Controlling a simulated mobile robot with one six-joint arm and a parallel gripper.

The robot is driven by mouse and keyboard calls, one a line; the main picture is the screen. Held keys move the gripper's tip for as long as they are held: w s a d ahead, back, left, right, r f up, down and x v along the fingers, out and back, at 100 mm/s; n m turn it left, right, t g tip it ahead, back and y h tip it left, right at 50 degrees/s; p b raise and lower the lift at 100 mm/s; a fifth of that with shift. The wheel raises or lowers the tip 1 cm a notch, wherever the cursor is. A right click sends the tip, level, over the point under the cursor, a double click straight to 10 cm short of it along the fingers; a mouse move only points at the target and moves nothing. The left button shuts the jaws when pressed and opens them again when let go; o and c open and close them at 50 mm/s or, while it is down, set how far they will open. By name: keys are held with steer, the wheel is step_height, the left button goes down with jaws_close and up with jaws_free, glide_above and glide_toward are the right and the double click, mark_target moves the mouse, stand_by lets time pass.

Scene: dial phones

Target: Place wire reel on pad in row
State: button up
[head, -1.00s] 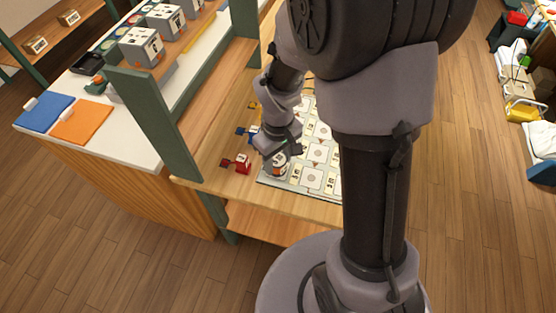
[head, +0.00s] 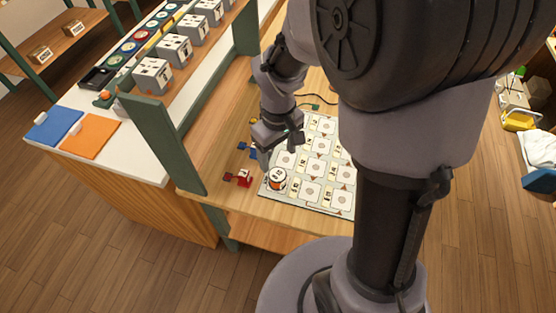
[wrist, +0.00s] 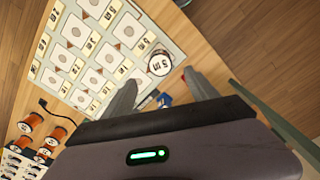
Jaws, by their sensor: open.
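The wire reel (head: 277,181), a short white-topped drum with a dark and orange side, stands upright on the near left corner of the pale board (head: 318,205). The board carries rows of square pads with round marks and printed labels. In the wrist view the reel (wrist: 160,64) shows a "5 m" label on top and sits at the board's edge, beyond the fingertips. My gripper (head: 284,145) is above and behind the reel in the head view, apart from it. In the wrist view my gripper (wrist: 162,82) has its fingers spread with nothing between them.
A red clamp-like piece (head: 239,178) and a blue one (head: 249,151) lie left of the board. Several orange reels (wrist: 40,135) stand near the wrist view's lower left. A green shelf post (head: 160,145) rises left of the board.

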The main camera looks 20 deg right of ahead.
steer(key=s+a+r+m+t+y, duration=0.1)
steer(key=s+a+r+m+t, duration=0.1)
steer(key=s+r, duration=0.4)
steer(key=s+a+r+m+t+y, duration=0.1)
steer(key=s+a+r+m+t, duration=0.1)
steer(key=s+r+m, duration=0.4)
step_height(320, 180, up, 6)
steer(key=shift+s+f+t, duration=0.15)
steer(key=shift+s+t, duration=0.15)
steer(key=shift+t, duration=0.6)
